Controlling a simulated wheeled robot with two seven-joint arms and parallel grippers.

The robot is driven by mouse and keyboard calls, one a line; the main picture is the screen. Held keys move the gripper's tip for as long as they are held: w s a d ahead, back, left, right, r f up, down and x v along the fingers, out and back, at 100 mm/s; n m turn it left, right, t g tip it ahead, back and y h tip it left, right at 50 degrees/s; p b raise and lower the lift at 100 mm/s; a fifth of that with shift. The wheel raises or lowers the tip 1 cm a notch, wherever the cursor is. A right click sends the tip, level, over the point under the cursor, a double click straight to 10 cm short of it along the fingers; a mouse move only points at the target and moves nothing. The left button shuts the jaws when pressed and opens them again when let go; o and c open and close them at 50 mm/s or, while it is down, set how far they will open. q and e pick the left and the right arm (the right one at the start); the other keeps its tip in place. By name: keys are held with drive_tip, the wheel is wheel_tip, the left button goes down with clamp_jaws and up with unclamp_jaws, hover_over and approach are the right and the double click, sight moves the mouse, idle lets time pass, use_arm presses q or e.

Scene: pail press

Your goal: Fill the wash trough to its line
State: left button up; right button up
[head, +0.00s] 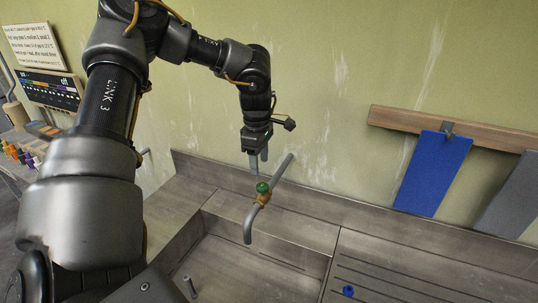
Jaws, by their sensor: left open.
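The wash trough (222,258) is a grey basin in the counter, its near part cut off by the bottom edge and my left arm. I see no water in the part that shows. A dark line (285,262) runs along its far inner wall. A grey tap pipe (249,228) comes from the wall and bends down over the trough. Its green knob (263,188) sits on a brass valve. My left gripper (258,162) is open, fingers pointing down, just above and behind the knob; I cannot tell whether it touches the pipe. My right gripper is out of view.
A small blue piece (348,291) lies on the grooved drainboard (400,270). A short grey post (190,287) stands in the trough. A blue cloth (432,175) and a grey cloth (510,200) hang from a wooden rail (395,118). Signs and coloured items are at left.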

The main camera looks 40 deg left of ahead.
sight(262, 184)
use_arm(q)
drive_tip(key=shift+d+r+m, duration=0.3)
drive_tip(key=shift+d+r, duration=0.1)
drive_tip(key=shift+a+f, duration=0.1)
drive_tip(key=shift+f, duration=0.2)
wheel_tip(262, 184, down, 9)
drive_tip(key=b, duration=0.4)
drive_tip(key=shift+f+b, duration=0.1)
drive_tip(key=shift+b, duration=0.25)
drive_tip(key=shift+w+r, duration=0.15)
drive_tip(key=shift+r, duration=0.2)
drive_tip(key=shift+c, duration=1.2)
drive_tip(key=c, duration=0.3)
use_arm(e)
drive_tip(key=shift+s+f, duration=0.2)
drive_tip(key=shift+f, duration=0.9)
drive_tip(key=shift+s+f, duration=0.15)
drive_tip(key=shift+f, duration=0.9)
